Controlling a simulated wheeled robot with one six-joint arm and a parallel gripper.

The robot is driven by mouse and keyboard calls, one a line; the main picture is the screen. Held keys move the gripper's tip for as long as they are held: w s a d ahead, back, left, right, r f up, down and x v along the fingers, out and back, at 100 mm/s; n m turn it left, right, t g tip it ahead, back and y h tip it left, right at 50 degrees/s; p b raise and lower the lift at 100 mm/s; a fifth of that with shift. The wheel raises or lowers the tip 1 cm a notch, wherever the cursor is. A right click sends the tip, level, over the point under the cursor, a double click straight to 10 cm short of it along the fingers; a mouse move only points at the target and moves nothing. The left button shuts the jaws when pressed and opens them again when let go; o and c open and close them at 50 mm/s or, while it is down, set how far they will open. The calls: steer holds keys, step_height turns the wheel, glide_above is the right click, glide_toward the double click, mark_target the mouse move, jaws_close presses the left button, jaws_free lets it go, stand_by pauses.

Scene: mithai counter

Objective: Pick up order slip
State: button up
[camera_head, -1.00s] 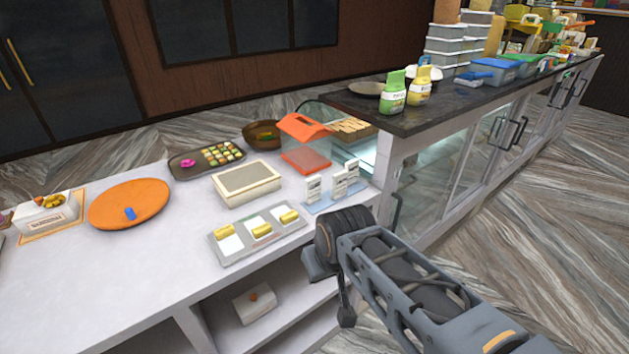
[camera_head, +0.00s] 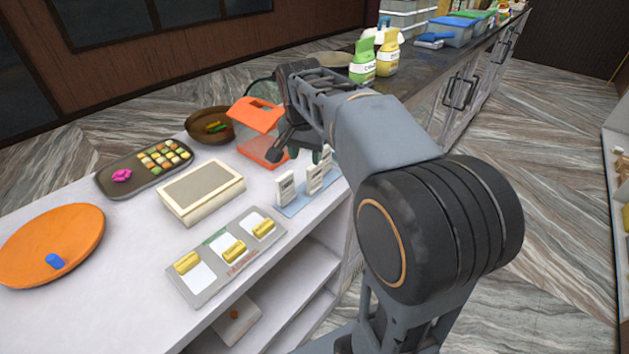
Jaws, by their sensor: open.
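White slips that look like order slips lie on a grey tray (camera_head: 208,291) near the counter's front edge: a left slip (camera_head: 201,276), a middle slip (camera_head: 231,264) and a right slip (camera_head: 252,220). Each has a yellow block on or against it: left (camera_head: 187,262), middle (camera_head: 234,251), right (camera_head: 264,229). Which slip is meant, I cannot tell. My gripper (camera_head: 298,152) is open and points down in front of the orange-lidded box, above and right of the tray, apart from the slips. Its fingers are small and partly blend with the things behind.
White upright cards (camera_head: 287,188) stand on a blue base (camera_head: 296,207) close below my gripper. A cream box (camera_head: 200,189), an orange-lidded box (camera_head: 257,115), a brown bowl (camera_head: 211,126), a sweets tray (camera_head: 128,184) and an orange round board (camera_head: 52,244) stand on the white counter.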

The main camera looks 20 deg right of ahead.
steer(key=w+d+m, duration=0.1)
steer(key=w, duration=0.1)
steer(key=w+d+m, duration=0.2)
steer(key=w+m, duration=0.1)
steer(key=shift+w+d+f+g, duration=0.25)
steer(key=shift+w+f+g, duration=0.05)
steer(key=shift+g, duration=0.1)
glide_above(315, 173)
steer(key=f, duration=0.6)
steer(key=shift+w+a+f, duration=0.2)
steer(key=shift+a+f, duration=0.05)
steer(key=shift+a, duration=0.05)
steer(key=shift+w+d+f, duration=0.1)
steer(key=shift+d+f, duration=0.1)
steer(key=shift+f, duration=0.85)
steer(key=shift+w+d+f, duration=0.15)
steer(key=shift+d+f, duration=0.05)
steer(key=shift+f, duration=0.85)
steer(key=shift+w+d+f, duration=0.1)
steer(key=shift+d+f, duration=0.1)
steer(key=shift+f, duration=0.85)
steer(key=shift+c, duration=0.2)
jaws_close()
